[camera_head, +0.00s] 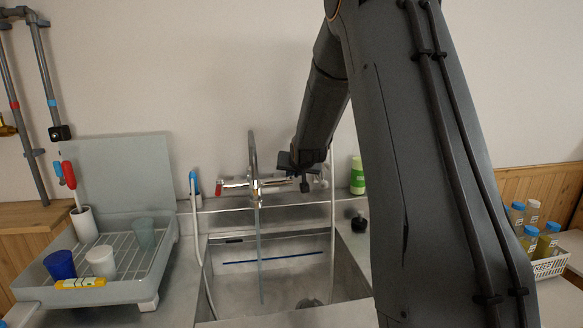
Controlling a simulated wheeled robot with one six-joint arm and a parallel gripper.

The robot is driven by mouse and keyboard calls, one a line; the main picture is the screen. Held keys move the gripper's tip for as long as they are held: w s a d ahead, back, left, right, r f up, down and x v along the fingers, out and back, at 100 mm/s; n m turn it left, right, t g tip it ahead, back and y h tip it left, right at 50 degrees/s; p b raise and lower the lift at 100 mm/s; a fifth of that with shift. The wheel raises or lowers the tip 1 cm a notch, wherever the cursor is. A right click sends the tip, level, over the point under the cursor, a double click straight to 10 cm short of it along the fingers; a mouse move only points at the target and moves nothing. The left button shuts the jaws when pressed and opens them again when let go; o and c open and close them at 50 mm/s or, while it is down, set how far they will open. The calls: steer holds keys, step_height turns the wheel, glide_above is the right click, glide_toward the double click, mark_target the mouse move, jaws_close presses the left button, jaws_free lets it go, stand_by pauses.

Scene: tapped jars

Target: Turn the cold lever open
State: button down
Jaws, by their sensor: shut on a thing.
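The tap (268,184) is a chrome mixer on the wall behind the sink, with a tall spout (253,150) in the middle. A red-marked lever (219,187) is at its left end. My gripper (303,183) is at the right end of the tap, pointing down and shut on the lever there, the cold lever. The gripper hides most of this lever, so its angle cannot be told. A thin pale vertical streak runs from below the spout into the steel sink (345,265); it looks like water.
A grey drying rack (150,300) with cups (60,265) and a yellow item (80,284) stands left of the sink. A green bottle (357,178) is right of the tap. A white basket (550,264) with several jars is at the far right. My arm covers the right-hand middle.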

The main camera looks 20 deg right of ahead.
steer(key=shift+w+r+g+p, duration=0.25)
steer(key=shift+g+p, duration=0.25)
steer(key=shift+p, duration=1.1)
steer(key=c, duration=1.7)
jaws_free()
steer(key=shift+d, duration=0.1)
steer(key=shift+s+r, duration=0.1)
steer(key=v, duration=0.7)
steer(key=shift+s+r, duration=0.2)
steer(key=shift+r, duration=0.05)
